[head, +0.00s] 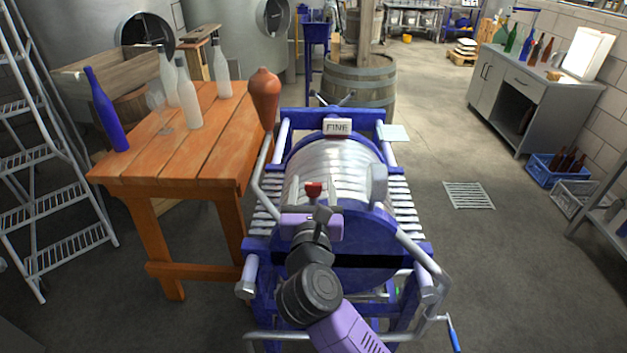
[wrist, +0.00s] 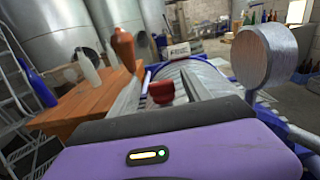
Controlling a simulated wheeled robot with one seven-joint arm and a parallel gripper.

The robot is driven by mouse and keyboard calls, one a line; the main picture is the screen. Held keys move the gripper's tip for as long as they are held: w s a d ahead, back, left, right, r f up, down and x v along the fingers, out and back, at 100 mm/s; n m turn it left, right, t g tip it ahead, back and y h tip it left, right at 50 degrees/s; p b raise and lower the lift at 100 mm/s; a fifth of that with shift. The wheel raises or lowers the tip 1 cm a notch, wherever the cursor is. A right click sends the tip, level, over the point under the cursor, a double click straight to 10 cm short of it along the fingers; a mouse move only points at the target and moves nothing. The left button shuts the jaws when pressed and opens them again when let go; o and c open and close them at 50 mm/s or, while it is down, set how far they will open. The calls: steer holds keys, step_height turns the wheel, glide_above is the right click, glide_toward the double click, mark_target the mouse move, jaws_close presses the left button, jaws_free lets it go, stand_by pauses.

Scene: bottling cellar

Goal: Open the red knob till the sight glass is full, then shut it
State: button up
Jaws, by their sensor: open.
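The red knob (head: 314,189) is on the front of the blue-framed filter press, near the top of its round end plate. My gripper (head: 313,207) is open just at the knob, its purple body below it. In the wrist view the red knob (wrist: 162,92) shows beyond the purple gripper body, near the middle. I cannot tell whether the fingers touch it. A round grey metal part on a stem (head: 378,183) stands just to the right; it is large in the wrist view (wrist: 255,55). I cannot make out the sight glass or its level for sure.
A "FINE" sign (head: 337,127) stands on the press's far end. The wooden table (head: 180,150) left holds several bottles and a glass. A barrel (head: 361,82) stands behind. The floor at right is clear around a drain grate (head: 468,195).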

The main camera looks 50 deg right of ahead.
mark_target(313, 186)
steer(key=v, duration=0.3)
steer(key=shift+s+a+f+b, duration=0.1)
steer(key=shift+s+a+b, duration=0.1)
steer(key=shift+b, duration=0.15)
steer(key=shift+s+a, duration=0.15)
